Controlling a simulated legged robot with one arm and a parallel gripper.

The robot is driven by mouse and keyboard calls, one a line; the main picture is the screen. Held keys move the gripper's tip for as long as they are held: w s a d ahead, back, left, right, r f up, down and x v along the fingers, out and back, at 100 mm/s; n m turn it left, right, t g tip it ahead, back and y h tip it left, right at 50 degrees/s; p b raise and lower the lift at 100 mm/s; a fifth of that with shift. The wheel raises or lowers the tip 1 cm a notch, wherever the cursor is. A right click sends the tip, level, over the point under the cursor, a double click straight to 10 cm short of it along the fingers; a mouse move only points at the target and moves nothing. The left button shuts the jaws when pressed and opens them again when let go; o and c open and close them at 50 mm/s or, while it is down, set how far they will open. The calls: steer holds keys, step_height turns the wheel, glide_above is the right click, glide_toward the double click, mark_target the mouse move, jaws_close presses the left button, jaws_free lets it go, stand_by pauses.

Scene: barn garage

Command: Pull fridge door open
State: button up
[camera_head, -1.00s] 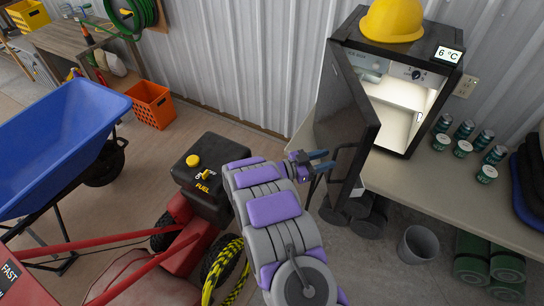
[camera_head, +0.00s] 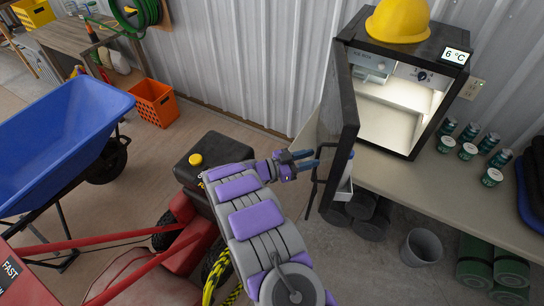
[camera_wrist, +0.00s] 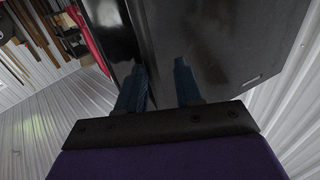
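The small black fridge (camera_head: 420,47) stands on a bench, with its lit white interior showing. Its dark door (camera_head: 341,140) is swung wide open to the left and seen nearly edge-on. A thin dark handle (camera_head: 314,186) sticks out from the door's outer face. My gripper (camera_head: 316,159) is left of the door, with its blue fingertips close to the outer face near the handle. In the wrist view my gripper (camera_wrist: 159,75) has its two fingers apart, with the dark door panel (camera_wrist: 225,45) beyond them. I see nothing clearly held; whether the fingertips touch the door cannot be told.
A yellow hard hat (camera_head: 398,20) sits on the fridge. Several green cans (camera_head: 468,151) stand on the bench (camera_head: 430,182) to the right. A red machine with a black fuel tank (camera_head: 212,150) and a blue wheelbarrow (camera_head: 65,140) are left of my arm. A grey bucket (camera_head: 419,247) stands below.

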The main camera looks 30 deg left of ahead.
steer(key=s+a, duration=0.5)
steer(key=a, duration=0.5)
stand_by(1.0)
stand_by(0.4)
